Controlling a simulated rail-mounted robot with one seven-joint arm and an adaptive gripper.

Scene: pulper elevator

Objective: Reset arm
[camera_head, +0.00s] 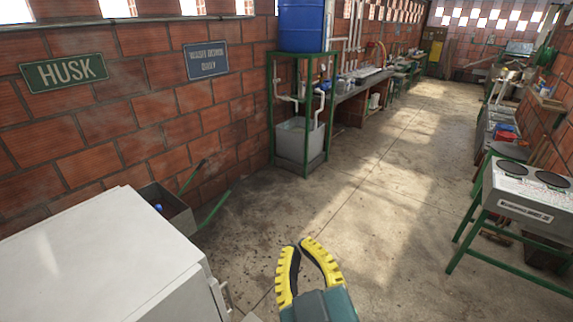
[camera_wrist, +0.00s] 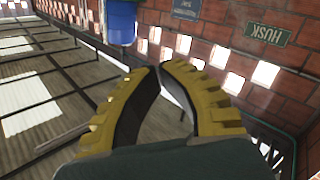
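My gripper (camera_head: 299,246) shows at the bottom middle of the head view, with two curved yellow fingers and dark inner pads. It points away over the bare concrete floor. In the wrist view my gripper (camera_wrist: 159,68) fills the lower middle. Its fingers lean together and their tips come very close or touch, with a narrow wedge of space nearer the palm. Nothing is held between them. No thing is in contact with the fingers in either view.
A white cabinet-like box (camera_head: 100,260) stands close at lower left, beside a grey bin (camera_head: 165,210). A green-framed stand (camera_head: 300,120) holds a blue drum (camera_head: 301,25). A green-legged table (camera_head: 530,195) stands at right. The concrete floor (camera_head: 390,190) between is mostly clear.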

